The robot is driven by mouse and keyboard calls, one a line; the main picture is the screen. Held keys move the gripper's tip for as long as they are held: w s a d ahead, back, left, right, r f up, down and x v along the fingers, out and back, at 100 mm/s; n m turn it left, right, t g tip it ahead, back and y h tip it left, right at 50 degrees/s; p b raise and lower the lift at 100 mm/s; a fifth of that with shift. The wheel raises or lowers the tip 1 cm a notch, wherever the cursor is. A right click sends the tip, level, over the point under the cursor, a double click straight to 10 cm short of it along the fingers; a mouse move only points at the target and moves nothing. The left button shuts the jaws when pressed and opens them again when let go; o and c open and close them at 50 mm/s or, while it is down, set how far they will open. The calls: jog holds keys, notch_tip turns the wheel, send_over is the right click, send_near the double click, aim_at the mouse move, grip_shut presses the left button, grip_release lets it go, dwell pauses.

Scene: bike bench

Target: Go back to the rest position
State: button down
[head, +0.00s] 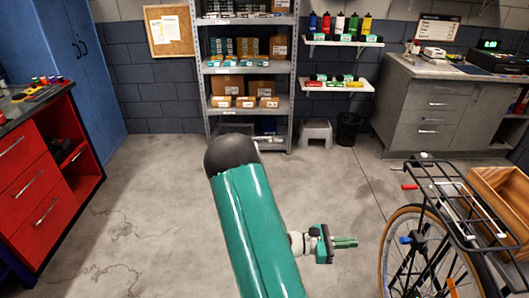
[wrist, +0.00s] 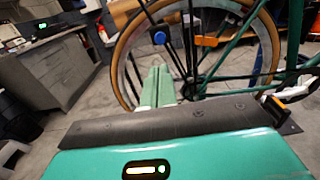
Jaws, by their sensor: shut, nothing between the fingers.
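My gripper (head: 345,242) shows in the head view right of my teal arm, with its green fingers pointing right toward the bicycle. The fingers are together with nothing between them. In the wrist view my gripper (wrist: 157,88) also shows shut and empty, in front of the bicycle wheel. A gap of floor shows between the fingertips and the bicycle (head: 440,235) in the head view. My upper arm hides part of the floor in the middle.
The bicycle has a rear rack (head: 440,190) and a wooden crate (head: 500,205). A red tool cabinet (head: 40,190) stands left, metal shelves (head: 250,95) at the back, and a grey drawer cabinet (head: 430,110) back right. A step stool (head: 316,132) and black bin (head: 348,127) stand between. Floor left of my arm is clear.

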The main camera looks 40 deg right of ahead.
jog(key=w+a+r+m+t+y, duration=0.3)
jog(key=w+a+r, duration=0.1)
jog(key=a, duration=0.4)
jog(key=w+a+r+m+t+y, duration=0.3)
jog(key=a+r, duration=0.2)
jog(key=a, duration=0.2)
jog(key=w+a+r+m+t+y, duration=0.3)
jog(key=w+a+r, duration=0.1)
jog(key=a, duration=0.4)
jog(key=a+r+t+y, duration=0.4)
jog(key=a+r+t, duration=0.4)
jog(key=a+r, duration=0.4)
jog(key=a, duration=0.4)
jog(key=shift+s+a+r+m+y, duration=0.2)
jog(key=shift+s+a+m+y, duration=0.1)
jog(key=shift+m, duration=0.1)
jog(key=shift+d, duration=0.25)
